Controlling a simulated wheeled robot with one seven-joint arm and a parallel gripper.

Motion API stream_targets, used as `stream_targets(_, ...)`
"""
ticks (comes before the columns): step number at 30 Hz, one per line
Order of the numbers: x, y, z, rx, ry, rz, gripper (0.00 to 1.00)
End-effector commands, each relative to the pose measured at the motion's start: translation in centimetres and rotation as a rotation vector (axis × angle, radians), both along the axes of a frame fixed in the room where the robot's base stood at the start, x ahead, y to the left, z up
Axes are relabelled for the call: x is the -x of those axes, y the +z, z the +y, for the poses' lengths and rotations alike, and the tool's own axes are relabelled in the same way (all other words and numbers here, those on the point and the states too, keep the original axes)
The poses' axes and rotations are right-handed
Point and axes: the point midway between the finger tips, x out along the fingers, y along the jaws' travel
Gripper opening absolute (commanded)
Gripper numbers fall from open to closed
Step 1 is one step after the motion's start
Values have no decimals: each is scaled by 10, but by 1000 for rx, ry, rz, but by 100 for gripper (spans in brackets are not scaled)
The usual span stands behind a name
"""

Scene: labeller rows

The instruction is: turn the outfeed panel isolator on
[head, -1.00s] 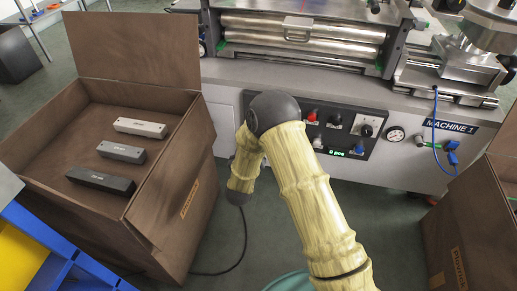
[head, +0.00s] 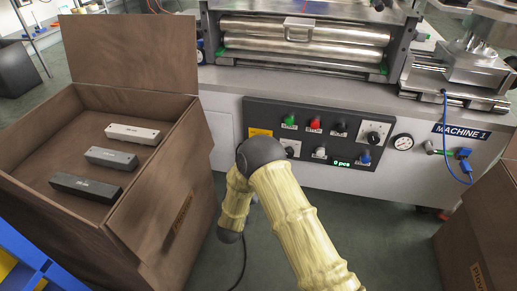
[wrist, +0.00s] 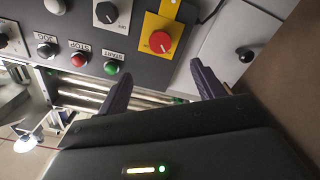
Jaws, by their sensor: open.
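The isolator (wrist: 160,41) is a red rotary knob on a yellow plate on the dark control panel (wrist: 135,65) in the wrist view. I cannot tell its on or off setting. The panel (head: 338,182) also shows in the head view, where part of the yellow plate (head: 259,132) appears beside my arm and the red knob is hidden. My gripper (wrist: 162,70) is open and empty in the wrist view. Its two dark fingers stand apart, below the isolator in the picture, not touching it. The gripper itself is hidden in the head view.
Start (head: 290,120), stop (head: 315,123) and other buttons and dials sit close by on the panel. An open brown crate (head: 150,215) with three bars stands left of my arm; another box (head: 480,240) stands right. Rollers lie above the panel. Floor before the machine is clear.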

Motion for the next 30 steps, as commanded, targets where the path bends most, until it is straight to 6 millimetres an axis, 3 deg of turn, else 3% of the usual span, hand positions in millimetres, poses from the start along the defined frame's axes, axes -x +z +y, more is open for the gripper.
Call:
stream_targets(24, -139, -4, -23, -2, -4, -4, 67)
stream_targets(30, -158, -1, -25, -1, -1, -2, 67)
